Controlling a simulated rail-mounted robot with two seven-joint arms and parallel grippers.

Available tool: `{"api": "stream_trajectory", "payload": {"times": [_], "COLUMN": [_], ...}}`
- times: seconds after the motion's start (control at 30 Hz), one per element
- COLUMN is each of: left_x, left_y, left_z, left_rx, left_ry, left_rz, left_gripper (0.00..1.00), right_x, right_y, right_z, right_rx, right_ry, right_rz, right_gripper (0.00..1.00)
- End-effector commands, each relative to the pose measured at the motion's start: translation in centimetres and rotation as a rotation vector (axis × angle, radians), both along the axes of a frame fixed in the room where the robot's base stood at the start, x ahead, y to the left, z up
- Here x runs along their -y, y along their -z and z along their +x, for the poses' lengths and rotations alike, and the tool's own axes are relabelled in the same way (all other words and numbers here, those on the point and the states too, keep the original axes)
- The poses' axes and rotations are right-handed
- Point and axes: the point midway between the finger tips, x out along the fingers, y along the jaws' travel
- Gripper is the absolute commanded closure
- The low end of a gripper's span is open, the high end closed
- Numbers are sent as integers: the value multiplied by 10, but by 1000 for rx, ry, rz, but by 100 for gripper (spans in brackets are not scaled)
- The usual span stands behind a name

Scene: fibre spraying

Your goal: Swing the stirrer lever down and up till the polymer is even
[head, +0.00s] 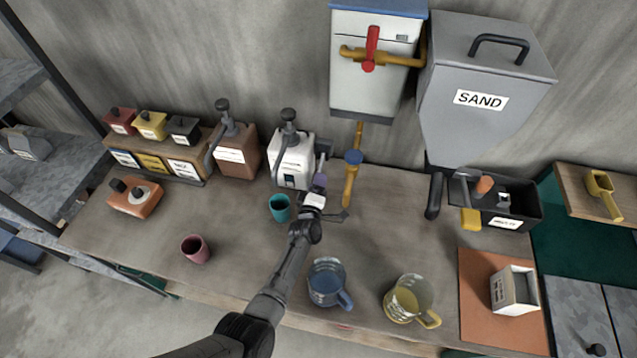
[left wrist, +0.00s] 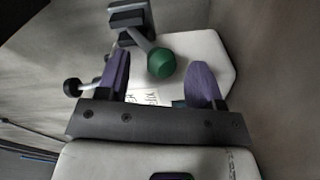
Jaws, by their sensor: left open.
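A white container (head: 293,160) with a dark pump top and a small dark window stands against the back wall. A dark bracket sits at its right side; in the left wrist view the bracket (left wrist: 130,18) carries a grey lever ending in a round green knob (left wrist: 161,63). My left gripper (head: 319,182) is at the container's right front. It is open, and its purple fingers (left wrist: 160,72) stand on either side of the green knob, with gaps visible. In the head view the gripper hides the knob. The polymer's evenness cannot be told. My right gripper is not in view.
A teal cup (head: 280,208) stands close left of my left arm, and a maroon cup (head: 196,249) farther left. A blue jug (head: 327,283) and a yellow jug (head: 408,298) stand near the front edge. A yellow tap pipe (head: 350,185) hangs just right of the gripper.

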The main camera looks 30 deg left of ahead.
Motion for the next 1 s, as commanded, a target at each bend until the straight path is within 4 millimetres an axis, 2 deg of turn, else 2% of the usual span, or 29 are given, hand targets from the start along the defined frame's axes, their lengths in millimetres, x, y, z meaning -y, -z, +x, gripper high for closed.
{"api": "stream_trajectory", "payload": {"times": [0.03,0.23,0.63,1.0], "left_x": [-2,-5,-7,-7], "left_y": [4,2,0,0], "left_z": [6,20,23,23], "left_rx": [1,0,-1,-2], "left_ry": [-1,0,1,-1], "left_rz": [0,-1,-1,-1], "left_gripper": [39,39,40,76], "right_x": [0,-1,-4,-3], "right_y": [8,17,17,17], "right_z": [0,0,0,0], "right_rx": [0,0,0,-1], "right_ry": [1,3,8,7], "right_rz": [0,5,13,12], "right_gripper": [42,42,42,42]}}
